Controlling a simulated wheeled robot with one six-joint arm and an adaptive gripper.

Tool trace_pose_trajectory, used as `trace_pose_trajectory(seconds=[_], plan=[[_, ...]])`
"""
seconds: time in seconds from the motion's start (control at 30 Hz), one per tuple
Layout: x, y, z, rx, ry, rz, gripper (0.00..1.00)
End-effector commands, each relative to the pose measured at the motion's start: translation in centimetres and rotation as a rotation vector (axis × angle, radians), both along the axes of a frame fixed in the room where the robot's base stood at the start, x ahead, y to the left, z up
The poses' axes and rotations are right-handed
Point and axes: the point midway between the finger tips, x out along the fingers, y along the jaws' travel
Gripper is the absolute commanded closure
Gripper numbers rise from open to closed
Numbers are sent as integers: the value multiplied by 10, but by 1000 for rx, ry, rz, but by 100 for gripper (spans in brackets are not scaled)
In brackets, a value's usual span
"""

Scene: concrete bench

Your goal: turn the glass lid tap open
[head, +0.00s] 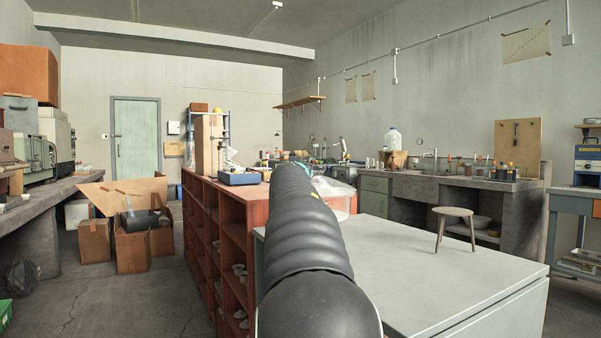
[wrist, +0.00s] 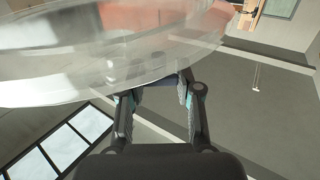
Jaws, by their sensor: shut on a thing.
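A large clear glass lid (wrist: 90,45) fills the upper left of the wrist view, its rounded rim crossing in front of my fingertips. In the head view a glass vessel (head: 334,188) shows partly behind my black sleeved arm, on the far part of the bench. My gripper (wrist: 156,90) has its two fingers closed on a small part at the glass. I take this part to be the lid's tap; it is mostly hidden by the fingers and blurred by the glass. How far the tap is turned cannot be told. In the head view my arm hides the gripper.
The grey bench top (head: 430,270) is clear to the right of my arm, apart from a small stool (head: 454,214). A red shelf unit (head: 236,215) stands to the left, with a blue device (head: 238,178) on top. Open cardboard boxes (head: 130,238) stand on the floor at left.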

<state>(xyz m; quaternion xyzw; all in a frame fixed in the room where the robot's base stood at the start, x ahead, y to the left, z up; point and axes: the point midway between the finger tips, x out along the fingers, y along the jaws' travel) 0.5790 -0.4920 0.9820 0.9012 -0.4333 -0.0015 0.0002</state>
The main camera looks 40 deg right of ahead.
Motion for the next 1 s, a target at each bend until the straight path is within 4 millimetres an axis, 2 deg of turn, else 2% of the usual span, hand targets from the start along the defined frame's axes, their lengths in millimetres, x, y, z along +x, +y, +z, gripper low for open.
trace_pose_trajectory(seconds=[0.43, 1.0], plan=[[0, -3, 8, 5, 4, 203, 100], [-1, -2, 2, -4, -5, 466, 100]])
